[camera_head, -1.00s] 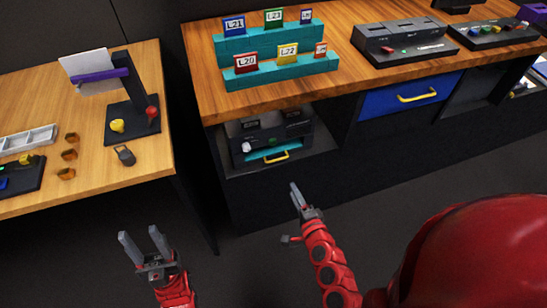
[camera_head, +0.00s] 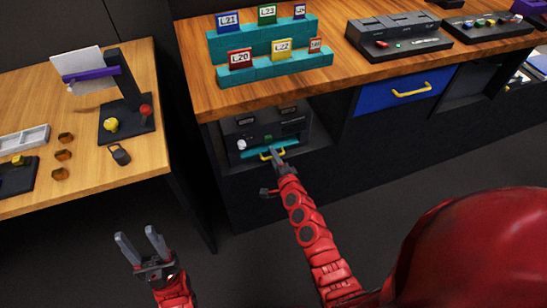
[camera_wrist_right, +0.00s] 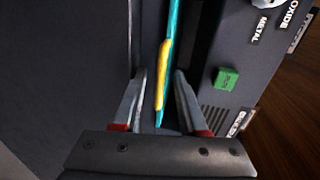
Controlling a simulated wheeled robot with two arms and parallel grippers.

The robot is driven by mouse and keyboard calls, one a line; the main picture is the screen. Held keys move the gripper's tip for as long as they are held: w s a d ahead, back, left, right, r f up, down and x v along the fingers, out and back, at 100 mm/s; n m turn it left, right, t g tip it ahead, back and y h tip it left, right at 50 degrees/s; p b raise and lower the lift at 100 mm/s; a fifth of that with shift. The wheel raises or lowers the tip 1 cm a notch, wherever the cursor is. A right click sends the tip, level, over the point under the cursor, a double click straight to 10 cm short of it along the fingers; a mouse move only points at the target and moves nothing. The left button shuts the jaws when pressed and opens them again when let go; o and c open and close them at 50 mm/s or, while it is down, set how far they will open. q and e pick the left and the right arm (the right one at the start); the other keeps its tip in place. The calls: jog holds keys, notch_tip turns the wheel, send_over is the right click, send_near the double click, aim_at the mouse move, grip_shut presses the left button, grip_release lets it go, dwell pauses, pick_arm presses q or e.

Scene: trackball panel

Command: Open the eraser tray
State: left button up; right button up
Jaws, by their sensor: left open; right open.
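The eraser tray appears to be the teal tray (camera_head: 290,143) at the bottom front of a dark machine (camera_head: 240,128) in the cabinet's open shelf. It has a yellow handle (camera_head: 266,155). My right gripper (camera_head: 274,152) is at this handle in the head view. In the right wrist view, the yellow handle (camera_wrist_right: 163,75) and the teal tray edge (camera_wrist_right: 173,25) lie between the open fingers of my right gripper (camera_wrist_right: 160,90). I cannot tell whether a finger touches the handle. My left gripper (camera_head: 140,240) is open and empty, low at the left, away from the cabinet.
A green button (camera_wrist_right: 226,79) sits on the machine's face beside the right fingers. A blue drawer (camera_head: 405,92) with a yellow handle is to the right. The cabinet top (camera_head: 205,98) carries a teal stand (camera_head: 265,40) with labelled cards. A second table (camera_head: 85,185) stands left.

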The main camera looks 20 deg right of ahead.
jog(key=shift+w, duration=0.3)
jog(key=c, duration=0.6)
grip_shut()
jog(key=shift+s+f, duration=0.2)
jog(key=shift+f, duration=0.05)
dwell(0.5)
